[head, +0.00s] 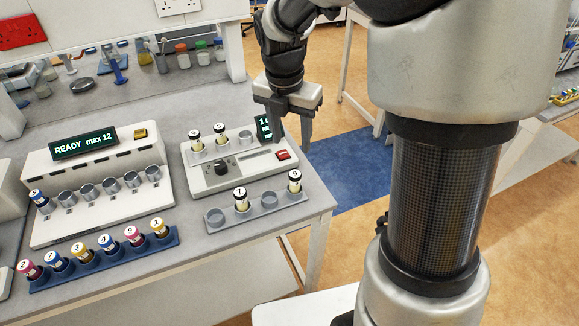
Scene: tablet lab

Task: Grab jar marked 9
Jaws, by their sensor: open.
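My gripper (290,137) is open and empty, pointing down at the right end of the grey device with a dial (230,180). It is well to the right of and behind the pink jar. Part of the device's display is hidden behind my gripper.
Two similar jars stand in the device. A white machine reading "READY max 12" (80,145) stands behind the blue rack, with one blue jar in it.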

